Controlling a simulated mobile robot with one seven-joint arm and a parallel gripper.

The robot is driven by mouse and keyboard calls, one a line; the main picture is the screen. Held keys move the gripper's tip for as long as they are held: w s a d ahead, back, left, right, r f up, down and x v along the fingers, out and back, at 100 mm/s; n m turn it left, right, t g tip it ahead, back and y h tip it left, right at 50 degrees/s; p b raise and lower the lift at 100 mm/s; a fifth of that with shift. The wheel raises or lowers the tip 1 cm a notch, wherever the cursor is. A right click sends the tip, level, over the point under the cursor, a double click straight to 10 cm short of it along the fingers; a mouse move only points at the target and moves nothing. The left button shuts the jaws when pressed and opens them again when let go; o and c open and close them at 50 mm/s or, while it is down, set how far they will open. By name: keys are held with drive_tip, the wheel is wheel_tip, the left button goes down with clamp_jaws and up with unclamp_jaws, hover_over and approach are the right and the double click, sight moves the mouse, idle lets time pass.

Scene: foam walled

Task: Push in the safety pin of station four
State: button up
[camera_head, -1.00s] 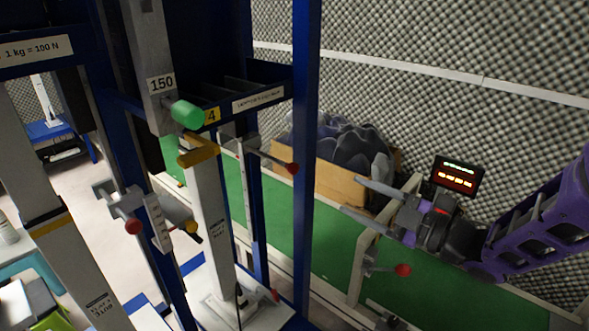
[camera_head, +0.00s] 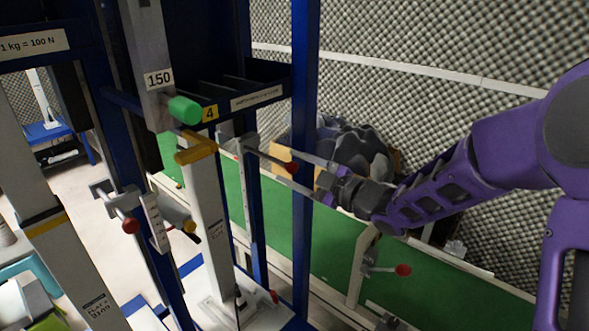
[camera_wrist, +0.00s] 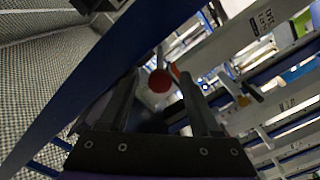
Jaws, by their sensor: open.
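I cannot tell which of these is the safety pin. My gripper (camera_head: 283,166) is open and empty, its fingers on either side of the red ball in the picture. In the wrist view, a red ball (camera_wrist: 159,82) shows between the open fingers (camera_wrist: 157,92); contact cannot be seen.
A blue upright (camera_head: 305,230) stands close to my fingers, and a blue beam (camera_wrist: 95,75) runs close by in the wrist view. Another red-ended lever (camera_head: 403,270) is lower right.

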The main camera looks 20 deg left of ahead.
clamp_jaws()
idle(0.3)
idle(1.1)
